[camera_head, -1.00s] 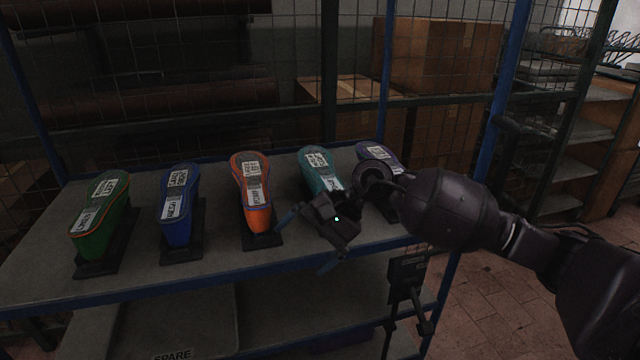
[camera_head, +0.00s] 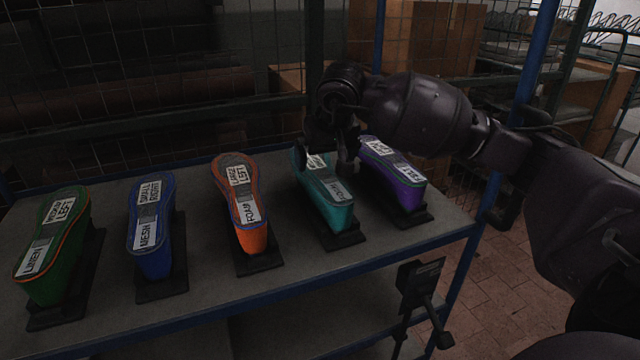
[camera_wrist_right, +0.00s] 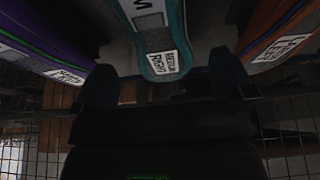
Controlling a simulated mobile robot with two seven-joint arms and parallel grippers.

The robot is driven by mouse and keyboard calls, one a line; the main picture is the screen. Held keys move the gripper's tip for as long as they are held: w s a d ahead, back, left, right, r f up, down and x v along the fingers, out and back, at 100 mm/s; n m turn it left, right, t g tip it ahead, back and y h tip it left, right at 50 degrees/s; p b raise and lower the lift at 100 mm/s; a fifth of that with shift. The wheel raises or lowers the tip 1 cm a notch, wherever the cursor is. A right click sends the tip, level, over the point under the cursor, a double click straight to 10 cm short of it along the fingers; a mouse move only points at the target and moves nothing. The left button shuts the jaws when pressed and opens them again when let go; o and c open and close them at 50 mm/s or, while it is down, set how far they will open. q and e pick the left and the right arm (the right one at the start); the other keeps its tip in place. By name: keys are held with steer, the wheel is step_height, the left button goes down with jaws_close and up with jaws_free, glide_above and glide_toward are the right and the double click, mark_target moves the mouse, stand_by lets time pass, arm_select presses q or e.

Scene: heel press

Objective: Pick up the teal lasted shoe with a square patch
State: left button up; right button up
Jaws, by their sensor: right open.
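The teal lasted shoe (camera_head: 325,200) stands sole up on a dark stand, fourth from the left on the shelf. White labels show on its sole. In the right wrist view the teal shoe (camera_wrist_right: 175,45) has a grey square-looking patch (camera_wrist_right: 152,22) between two labels. My right gripper (camera_head: 326,158) is open over the shoe's far end, which it partly hides. In the wrist view its fingers (camera_wrist_right: 168,90) are on either side of that end, and the gap between them looks empty; contact cannot be told. My left gripper is not in view.
A purple shoe (camera_head: 402,188) stands close to the right of the teal one. Orange (camera_head: 251,235), blue (camera_head: 152,260) and green (camera_head: 45,284) shoes stand to the left on the shelf (camera_head: 205,300). A wire mesh wall and cardboard boxes are behind.

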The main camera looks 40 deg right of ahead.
mark_target(321, 173)
steer(key=shift+x, duration=3.6)
steer(key=shift+r, duration=0.1)
steer(key=c, duration=1.3)
